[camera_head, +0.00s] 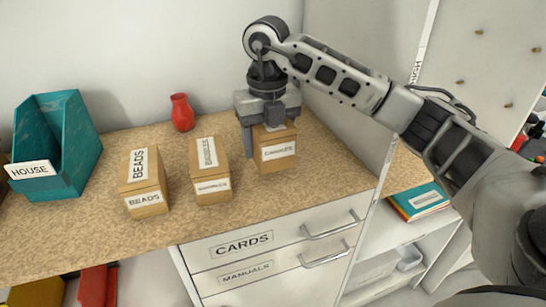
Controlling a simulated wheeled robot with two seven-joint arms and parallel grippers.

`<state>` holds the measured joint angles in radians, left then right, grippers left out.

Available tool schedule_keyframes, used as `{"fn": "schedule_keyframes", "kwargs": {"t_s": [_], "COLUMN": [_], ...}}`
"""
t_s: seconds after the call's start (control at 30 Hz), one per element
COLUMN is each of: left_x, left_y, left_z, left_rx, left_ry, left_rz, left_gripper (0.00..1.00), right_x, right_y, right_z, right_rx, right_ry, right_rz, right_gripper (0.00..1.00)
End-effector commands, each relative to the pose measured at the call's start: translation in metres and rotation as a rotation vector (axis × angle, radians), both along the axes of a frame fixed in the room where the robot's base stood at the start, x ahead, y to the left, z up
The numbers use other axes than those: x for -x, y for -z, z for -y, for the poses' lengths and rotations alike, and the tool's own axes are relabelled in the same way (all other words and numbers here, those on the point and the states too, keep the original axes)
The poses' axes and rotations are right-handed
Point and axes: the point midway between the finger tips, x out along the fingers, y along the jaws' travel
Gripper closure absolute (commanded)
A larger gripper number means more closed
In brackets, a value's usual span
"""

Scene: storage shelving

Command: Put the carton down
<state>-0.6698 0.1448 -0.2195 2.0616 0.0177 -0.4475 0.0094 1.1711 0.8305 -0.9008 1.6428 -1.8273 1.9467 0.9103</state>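My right gripper (270,128) comes down over a tan carton (276,154) with a white front label, which looks like "CANDLES" but is small. One finger lies along the carton's left side; the other finger is largely hidden. The gripper appears shut on the carton. The carton is upright, at or just above the wooden counter top (310,185); I cannot tell whether its base touches. My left gripper is not in view.
Two similar cartons, one labelled BEADS (144,182) and another (210,170), stand to the left. A red vase (182,112) is behind them. A teal HOUSE file box (60,145) stands far left. A grey panel (345,120) rises on the right. Drawers (285,240) are below.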

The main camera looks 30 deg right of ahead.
Motion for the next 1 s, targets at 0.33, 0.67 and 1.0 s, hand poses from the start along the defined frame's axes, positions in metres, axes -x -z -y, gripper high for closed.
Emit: {"fn": "schedule_keyframes", "kwargs": {"t_s": [0.33,0.67,1.0], "left_x": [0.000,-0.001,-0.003], "left_y": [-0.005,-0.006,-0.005], "left_z": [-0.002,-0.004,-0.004], "left_rx": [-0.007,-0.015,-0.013], "left_ry": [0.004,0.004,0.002], "left_rz": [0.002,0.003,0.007], "left_gripper": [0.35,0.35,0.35], "right_x": [-0.012,-0.012,-0.012], "right_y": [0.030,0.057,0.060], "right_z": [0.022,0.019,0.019], "right_rx": [0.001,0.000,-0.001], "right_ry": [0.002,-0.002,-0.002], "right_rz": [-0.002,0.004,0.002], "right_gripper": [0.63,0.63,0.22]}}
